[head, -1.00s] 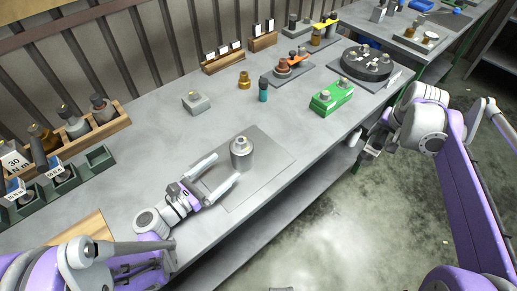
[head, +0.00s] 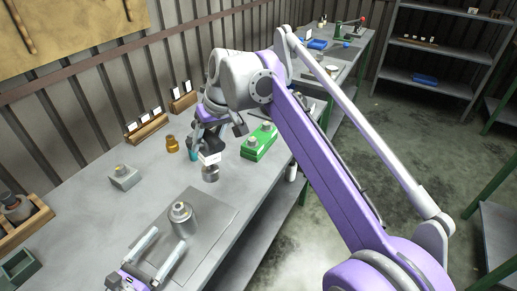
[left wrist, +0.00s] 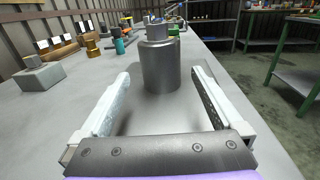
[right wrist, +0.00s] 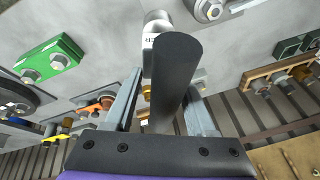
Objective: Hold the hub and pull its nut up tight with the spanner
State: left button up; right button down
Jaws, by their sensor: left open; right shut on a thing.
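The hub (head: 184,222) is a grey metal cylinder standing upright on a flat plate, its nut (head: 180,206) on top. In the left wrist view the hub (left wrist: 160,62) stands just ahead of my left gripper's fingertips. My left gripper (head: 166,242) is open, low over the plate, its fingers apart and pointing at the hub without visible contact. My right gripper (right wrist: 166,88) is shut on a thick black handle (right wrist: 178,55), apparently the spanner's; its silver end (head: 210,174) and white label (head: 209,158) hang below the gripper, above the bench beyond the hub.
A grey block (head: 124,177) with a fitting stands left of the hub. A brass fitting (head: 172,144), a teal bottle (head: 193,154) and a green block (head: 259,143) stand behind. Wooden card racks (head: 146,128) line the back.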

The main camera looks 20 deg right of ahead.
aim_at(190, 208)
pick_arm(q)
jog(key=shift+w+d, duration=0.15)
jog(key=shift+d, duration=0.05)
jog(key=x, duration=1.1)
jog(key=shift+w+d, duration=0.2)
pick_arm(e)
jog(key=s+a+r+n, duration=0.2)
jog(key=a+r, duration=0.1)
jog(key=a, duration=0.2)
jog(key=s+a+r+n+g+y, duration=0.1)
jog(key=s+a+r+n, duration=0.1)
jog(key=a, duration=0.4)
jog(key=shift+a+r+n, duration=0.15)
jog(key=shift+r+n, duration=0.15)
jog(key=shift+r, duration=0.35)
pick_arm(q)
grip_shut()
dwell(0.4)
